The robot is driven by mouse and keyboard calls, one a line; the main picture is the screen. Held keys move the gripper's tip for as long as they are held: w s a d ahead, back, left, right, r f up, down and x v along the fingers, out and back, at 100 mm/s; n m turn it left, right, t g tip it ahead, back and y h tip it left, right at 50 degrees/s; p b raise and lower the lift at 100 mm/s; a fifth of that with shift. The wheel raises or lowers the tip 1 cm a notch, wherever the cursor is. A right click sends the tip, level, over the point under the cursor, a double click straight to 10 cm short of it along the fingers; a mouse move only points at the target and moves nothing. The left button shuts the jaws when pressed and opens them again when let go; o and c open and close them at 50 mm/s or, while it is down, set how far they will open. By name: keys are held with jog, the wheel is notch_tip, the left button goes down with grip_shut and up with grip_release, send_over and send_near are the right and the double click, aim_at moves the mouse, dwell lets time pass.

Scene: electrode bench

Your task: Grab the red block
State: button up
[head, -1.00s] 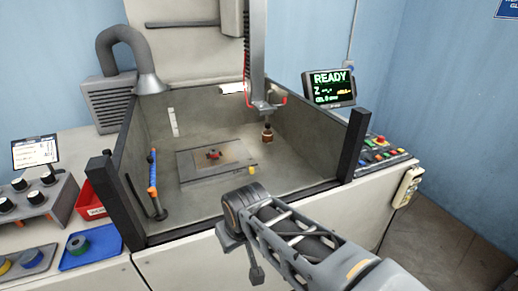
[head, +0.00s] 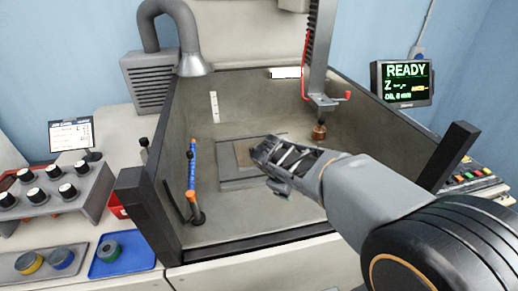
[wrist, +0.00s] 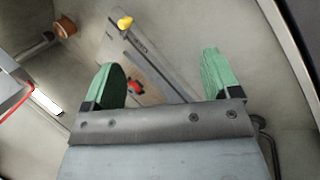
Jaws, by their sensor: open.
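The red block (wrist: 136,87) shows small in the wrist view, lying on the flat plate (wrist: 160,68) in the tank. It appears between my open green fingers, closer to the left one, and looks well beyond them rather than in their grasp. My gripper (wrist: 163,72) is open and empty. In the head view my arm reaches into the tank over the right part of the plate (head: 228,184). There the red block is hidden behind my arm, and the fingers cannot be made out.
Tank walls (head: 150,210) surround the plate. A copper-coloured electrode (head: 319,132) stands below a vertical column (head: 318,50) at the right. A blue and orange hose (head: 192,170) stands at the left. A yellow piece (wrist: 125,22) lies at the plate's edge.

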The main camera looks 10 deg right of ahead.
jog(key=w+a+f+n+t+h, duration=0.1)
jog(key=w+a+f+n+t, duration=0.15)
jog(key=w+n, duration=0.4)
jog(key=w+a+f+n+t+h, duration=0.1)
jog(key=w+a+n+t, duration=0.1)
jog(key=w+a+n, duration=0.35)
jog(key=w+a+f+n+t+h, duration=0.1)
jog(key=w+a+f+n+t, duration=0.1)
jog(key=w+n, duration=0.5)
jog(key=shift+t, duration=0.35)
jog(key=x, duration=0.5)
jog(key=w+a+p+x, duration=0.1)
jog(key=x, duration=0.2)
jog(key=shift+r, duration=0.1)
jog(key=shift+p+x, duration=0.75)
jog(key=shift+x, duration=2.45)
jog(key=shift+c, duration=0.3)
jog(key=c, duration=1.2)
jog(key=shift+r, duration=0.15)
jog(key=shift+c, duration=0.3)
